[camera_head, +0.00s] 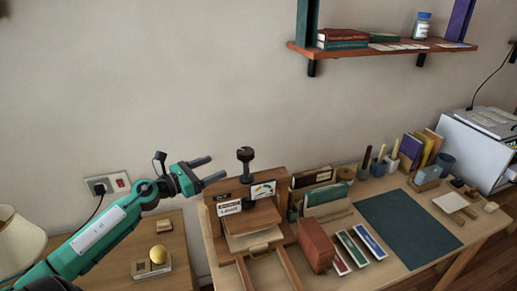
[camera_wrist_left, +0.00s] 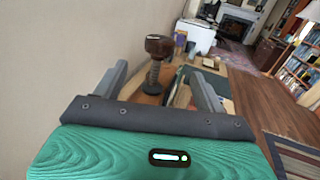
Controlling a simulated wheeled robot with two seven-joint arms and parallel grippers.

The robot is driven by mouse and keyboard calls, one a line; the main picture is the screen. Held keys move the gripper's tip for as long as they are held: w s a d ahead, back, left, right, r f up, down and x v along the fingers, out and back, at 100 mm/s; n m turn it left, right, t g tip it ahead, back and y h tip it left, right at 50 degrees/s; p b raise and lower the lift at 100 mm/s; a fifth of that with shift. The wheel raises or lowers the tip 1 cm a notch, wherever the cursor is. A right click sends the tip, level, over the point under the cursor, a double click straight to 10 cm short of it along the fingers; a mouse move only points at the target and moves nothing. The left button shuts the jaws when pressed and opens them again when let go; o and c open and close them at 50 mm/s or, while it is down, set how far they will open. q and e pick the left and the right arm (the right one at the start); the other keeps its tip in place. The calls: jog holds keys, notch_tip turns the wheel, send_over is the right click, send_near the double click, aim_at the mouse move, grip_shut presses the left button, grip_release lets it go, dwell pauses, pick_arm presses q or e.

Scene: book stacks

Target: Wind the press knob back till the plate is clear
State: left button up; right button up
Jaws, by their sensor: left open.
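The dark press knob (camera_head: 245,154) stands on its screw at the top of the wooden press (camera_head: 240,172) on the workbench. It also shows in the left wrist view (camera_wrist_left: 159,46), between and beyond the fingers. A wooden plate (camera_head: 252,217) sits below within the press; the gap under it is hard to judge. A small dial (camera_head: 263,190) and a label (camera_head: 229,208) are on the press front. My left gripper (camera_head: 208,169) is open and empty, to the left of the knob and apart from it. My right gripper is not in view.
A red-brown block (camera_head: 316,245) and several coloured boxes (camera_head: 353,248) stand right of the press. A dark green mat (camera_head: 409,228) lies farther right. A shelf (camera_head: 386,48) hangs above. A lamp (camera_head: 18,240) stands at the far left. The wall is close behind.

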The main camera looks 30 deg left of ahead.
aim_at(238, 155)
pick_arm(q)
jog(key=p+x, duration=0.1)
jog(key=x, duration=0.1)
jog(key=p+x, duration=0.1)
jog(key=x, duration=0.1)
jog(key=p+x, duration=0.1)
jog(key=x, duration=0.2)
jog(key=shift+w+r+p, duration=0.15)
jog(key=shift+r+p, duration=0.15)
jog(key=shift+r, duration=0.05)
jog(key=p+x, duration=0.1)
jog(key=x, duration=0.3)
jog(key=shift+w, duration=0.15)
jog(key=shift+p+x, duration=0.45)
jog(key=shift+x, duration=0.35)
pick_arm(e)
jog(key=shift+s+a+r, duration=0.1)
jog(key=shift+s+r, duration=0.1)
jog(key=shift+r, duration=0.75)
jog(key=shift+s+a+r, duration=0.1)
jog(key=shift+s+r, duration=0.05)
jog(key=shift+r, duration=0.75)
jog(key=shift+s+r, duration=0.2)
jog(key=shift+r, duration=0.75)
pick_arm(q)
jog(key=shift+f, duration=0.15)
